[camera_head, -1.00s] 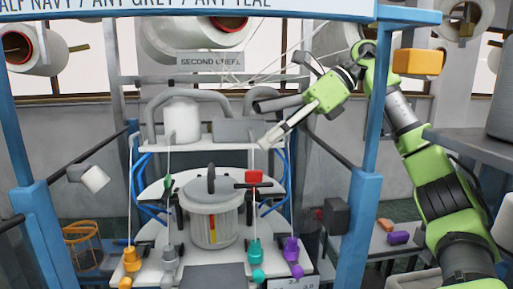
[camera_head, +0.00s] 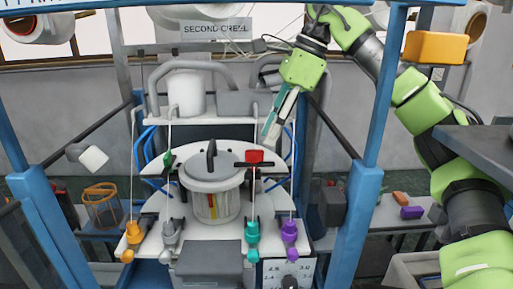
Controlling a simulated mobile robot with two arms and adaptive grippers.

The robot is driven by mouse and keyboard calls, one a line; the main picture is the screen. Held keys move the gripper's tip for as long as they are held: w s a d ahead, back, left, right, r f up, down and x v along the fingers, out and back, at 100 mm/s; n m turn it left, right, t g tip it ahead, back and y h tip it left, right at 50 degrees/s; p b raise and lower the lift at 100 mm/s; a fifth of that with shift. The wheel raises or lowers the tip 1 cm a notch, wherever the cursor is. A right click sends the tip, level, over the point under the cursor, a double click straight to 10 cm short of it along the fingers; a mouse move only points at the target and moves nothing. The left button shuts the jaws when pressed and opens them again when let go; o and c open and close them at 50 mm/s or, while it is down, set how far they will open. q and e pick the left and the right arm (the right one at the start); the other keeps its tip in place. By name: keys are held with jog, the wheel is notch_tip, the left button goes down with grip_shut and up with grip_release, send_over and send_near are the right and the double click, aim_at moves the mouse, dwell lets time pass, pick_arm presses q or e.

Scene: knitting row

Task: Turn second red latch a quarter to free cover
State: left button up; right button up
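A red latch (camera_head: 255,157) sits at the right side of the round grey cover (camera_head: 212,172), with a dark bar beside it. A black upright handle (camera_head: 211,155) stands on the cover. The cover tops a grey drum (camera_head: 214,207) with a red and yellow strip. My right gripper (camera_head: 270,135) points down, its fingertips just above and right of the red latch, apparently apart from it. Its fingers overlap from this angle, so their opening is unclear. A second red latch cannot be made out. My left gripper is out of view.
Blue posts (camera_head: 361,205) frame the machine left and right. Orange, grey, teal (camera_head: 252,235) and purple (camera_head: 289,235) pegs stand in front of the drum. A small green piece (camera_head: 168,160) sits left of the cover. A grey box (camera_head: 209,264) is at the front.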

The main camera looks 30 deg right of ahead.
aim_at(255, 150)
jog(key=a+f+b, duration=0.1)
jog(key=w+a+f+b, duration=0.1)
jog(key=f+b, duration=0.1)
jog(key=shift+a+f, duration=0.1)
jog(key=shift+a, duration=0.2)
jog(key=shift+w+a+f+b, duration=0.1)
jog(key=shift+a+f+b, duration=0.05)
jog(key=shift+f+b, duration=0.2)
jog(key=shift+w+f+b, duration=0.1)
jog(key=shift+f+b, duration=0.25)
jog(key=shift+b, duration=0.05)
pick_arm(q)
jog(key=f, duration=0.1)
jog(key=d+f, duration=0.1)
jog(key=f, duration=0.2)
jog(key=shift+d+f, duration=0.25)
pick_arm(e)
jog(key=shift+a, duration=0.1)
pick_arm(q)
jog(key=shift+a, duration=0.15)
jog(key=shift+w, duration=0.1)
pick_arm(e)
grip_shut()
